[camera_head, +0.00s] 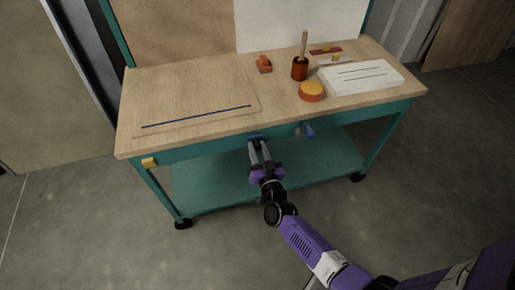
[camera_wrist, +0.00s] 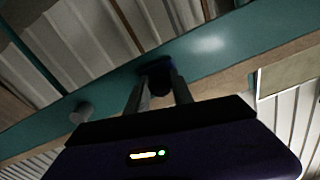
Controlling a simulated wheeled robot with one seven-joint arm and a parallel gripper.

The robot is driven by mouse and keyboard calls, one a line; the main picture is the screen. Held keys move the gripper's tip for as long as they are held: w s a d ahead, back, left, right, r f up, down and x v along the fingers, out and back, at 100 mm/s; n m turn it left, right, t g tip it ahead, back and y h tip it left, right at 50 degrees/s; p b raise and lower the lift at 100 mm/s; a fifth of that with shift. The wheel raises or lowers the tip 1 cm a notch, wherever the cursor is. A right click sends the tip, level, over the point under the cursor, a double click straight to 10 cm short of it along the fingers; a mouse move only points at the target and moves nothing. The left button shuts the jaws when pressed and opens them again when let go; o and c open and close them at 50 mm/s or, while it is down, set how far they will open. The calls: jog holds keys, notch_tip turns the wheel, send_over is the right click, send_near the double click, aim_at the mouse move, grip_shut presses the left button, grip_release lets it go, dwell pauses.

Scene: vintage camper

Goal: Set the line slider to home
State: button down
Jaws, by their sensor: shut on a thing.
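A blue slider knob (camera_head: 255,138) sits on the teal front rail of the workbench, under the edge of the top and left of the rail's middle. My gripper (camera_head: 259,148) reaches up to it from the front and is shut on it. In the wrist view the dark blue knob (camera_wrist: 157,76) shows between the tips of my two fingers (camera_wrist: 158,92), and the fingers partly hide it. A blue line (camera_head: 197,117) runs along a thin board (camera_head: 240,88) on the left of the bench top.
A grey-blue knob (camera_head: 304,130) sticks out of the rail to the right of my gripper. A yellow block (camera_head: 149,162) is at the rail's left end. A brown cup (camera_head: 300,70), an orange-yellow disc (camera_head: 312,91) and a white block (camera_head: 360,77) stand on top. A lower shelf (camera_head: 215,187) lies below.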

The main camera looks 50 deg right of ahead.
dwell(0.4)
jog(key=w+a, duration=0.4)
jog(key=a, duration=0.2)
jog(key=w+a, duration=0.5)
jog(key=a, duration=0.2)
jog(key=w+a, duration=0.4)
jog(key=a, duration=0.3)
jog(key=shift+w+a, duration=0.25)
jog(key=shift+w, duration=0.1)
jog(key=shift+w+a+b, duration=0.4)
jog(key=shift+w+a, duration=0.05)
jog(key=shift+a, duration=0.15)
jog(key=shift+a+r, duration=0.1)
jog(key=c, duration=1.1)
grip_release()
jog(key=p+v, duration=0.1)
jog(key=v, duration=0.6)
jog(key=shift+s+a, duration=0.15)
jog(key=shift+s, duration=0.15)
